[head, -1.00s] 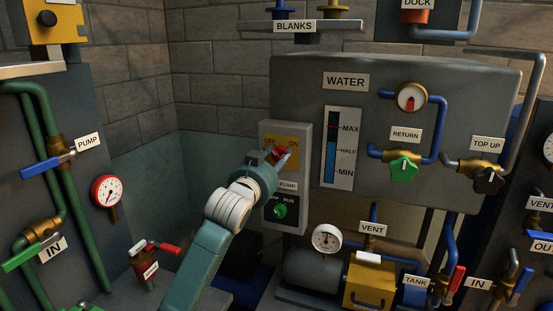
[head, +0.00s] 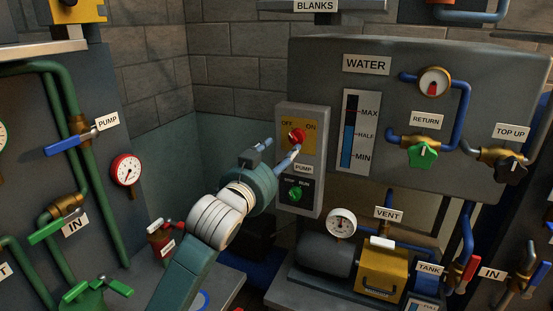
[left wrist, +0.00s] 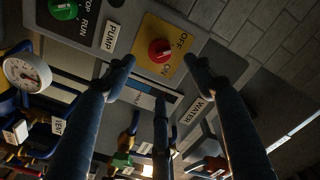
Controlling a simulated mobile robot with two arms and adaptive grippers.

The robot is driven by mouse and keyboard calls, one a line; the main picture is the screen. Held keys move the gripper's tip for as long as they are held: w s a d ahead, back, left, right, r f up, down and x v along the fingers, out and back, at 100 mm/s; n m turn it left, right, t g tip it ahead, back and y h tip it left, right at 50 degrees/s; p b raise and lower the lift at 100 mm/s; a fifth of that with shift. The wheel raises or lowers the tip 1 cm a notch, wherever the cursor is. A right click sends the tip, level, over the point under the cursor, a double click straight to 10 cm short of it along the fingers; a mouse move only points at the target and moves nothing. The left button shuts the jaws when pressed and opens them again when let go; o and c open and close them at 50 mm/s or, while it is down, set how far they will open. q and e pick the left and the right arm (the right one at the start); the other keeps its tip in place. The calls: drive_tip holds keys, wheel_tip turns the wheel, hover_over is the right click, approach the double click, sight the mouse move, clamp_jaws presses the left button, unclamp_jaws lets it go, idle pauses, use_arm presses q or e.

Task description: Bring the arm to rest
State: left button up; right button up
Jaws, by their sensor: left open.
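My left gripper (head: 280,149) is open and empty, just in front of and below-left of the red knob (head: 297,135) on the grey pump switch box (head: 314,146). I cannot tell exactly where the knob points. My right gripper is not in view.
A green RUN knob (head: 295,193) is lower on the box. The water tank (head: 386,75) with its gauge is to the right, above a yellow-ended pump (head: 382,272). Green pipes and a blue-handled valve (head: 66,143) are at left. Open room lies before the teal wall.

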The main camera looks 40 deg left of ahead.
use_arm(q)
drive_tip(key=shift+v, duration=0.95)
drive_tip(key=shift+w+f, duration=0.1)
drive_tip(key=w+a+f+n+g, duration=0.1)
drive_tip(key=w+f+g, duration=0.1)
drive_tip(key=f, duration=1.2)
drive_tip(key=w+f+g, duration=0.3)
drive_tip(key=f, duration=1.1)
drive_tip(key=s+d+f+g+h, duration=0.15)
drive_tip(key=s+f, duration=0.25)
drive_tip(key=f, duration=0.8)
drive_tip(key=s+d+f+g, duration=0.1)
drive_tip(key=s+f+g, duration=0.15)
drive_tip(key=f, duration=0.85)
drive_tip(key=s+d+f+g+h, duration=0.15)
drive_tip(key=s+d+f, duration=0.25)
drive_tip(key=s+f, duration=0.75)
drive_tip(key=s+d+f+g, duration=0.2)
drive_tip(key=s+d+f, duration=0.2)
drive_tip(key=s+f, duration=0.75)
drive_tip(key=s+d+f+g, duration=0.2)
drive_tip(key=s+f, duration=0.3)
drive_tip(key=s, duration=0.7)
drive_tip(key=s+d+f+g+h, duration=0.1)
drive_tip(key=s+d+f, duration=0.3)
drive_tip(key=s, duration=0.8)
drive_tip(key=shift+d+f+g, duration=0.4)
drive_tip(key=shift+d+g, duration=0.05)
drive_tip(key=shift+g, duration=0.1)
